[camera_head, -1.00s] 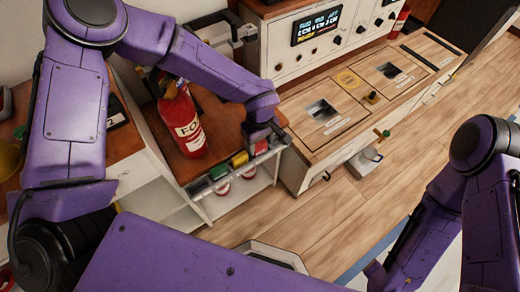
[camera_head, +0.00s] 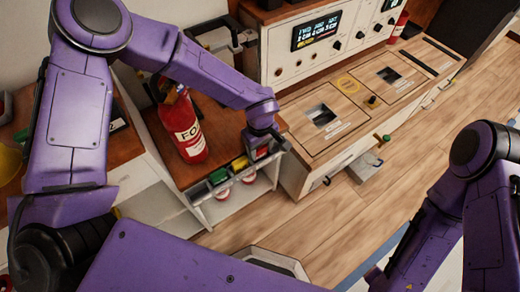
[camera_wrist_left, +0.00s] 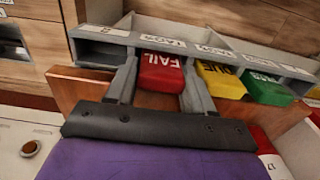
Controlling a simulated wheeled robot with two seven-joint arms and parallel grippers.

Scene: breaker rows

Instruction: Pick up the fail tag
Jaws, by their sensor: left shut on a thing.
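The red fail tag (camera_wrist_left: 162,72) stands in a slot of the grey tag rack (camera_wrist_left: 105,34) in the left wrist view, with its label facing me. My left gripper (camera_wrist_left: 162,85) has one finger on each side of the tag and is shut on it. In the head view the left gripper (camera_head: 264,146) is at the right end of the rack and largely covers the red tag. A yellow tag (camera_wrist_left: 220,80) and a green tag (camera_wrist_left: 266,88) sit beside it in the rack. My right gripper is not in view; only the right arm shows.
A red fire extinguisher (camera_head: 182,125) stands on the wooden top left of the rack. A wooden console (camera_head: 335,125) with square openings is to the right. Below the rack are open shelves with red and white round items (camera_head: 249,177). Open floor lies in front.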

